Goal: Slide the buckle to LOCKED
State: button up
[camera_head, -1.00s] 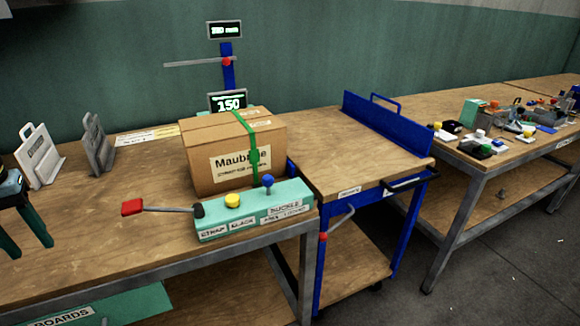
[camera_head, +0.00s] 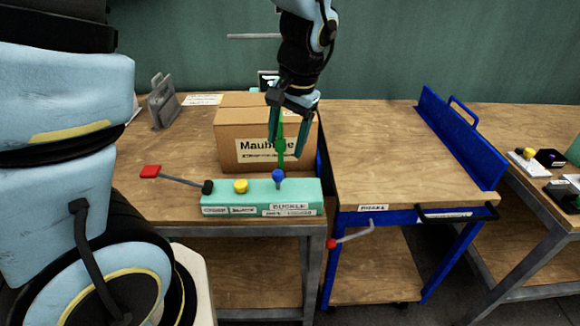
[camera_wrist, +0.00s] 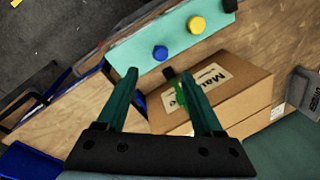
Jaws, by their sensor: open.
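The blue knob (camera_head: 278,176) stands on the teal control block (camera_head: 302,190), above a label reading BUCKLE with smaller words too fine to read surely. It also shows in the wrist view (camera_wrist: 160,53), just beyond my fingertips and between their lines. The carton (camera_head: 235,150) behind the block has a green strap (camera_head: 281,148) around it. My gripper (camera_head: 286,152) points down near the carton's front and behind the knob, open, with nothing between its fingers. It also shows in the wrist view (camera_wrist: 160,72). The gripper hides part of the carton and strap.
A yellow button (camera_head: 240,186) sits left of the knob, and a red-ended lever (camera_head: 150,171) extends left from the block. A blue-framed cart (camera_head: 400,150) stands at right with a clear top. A grey holder (camera_head: 162,100) stands behind on the bench.

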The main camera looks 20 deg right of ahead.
aim_at(279, 171)
jog(key=f, duration=0.3)
jog(key=w+f+p, duration=0.1)
jog(key=f, duration=0.2)
jog(key=a+f, duration=0.1)
jog(key=f, duration=0.2)
jog(key=shift+w+a+f, duration=0.1)
jog(key=shift+w+f, duration=0.05)
jog(key=shift+w, duration=0.05)
jog(key=shift+c, duration=0.4)
grip_shut()
dwell(0.7)
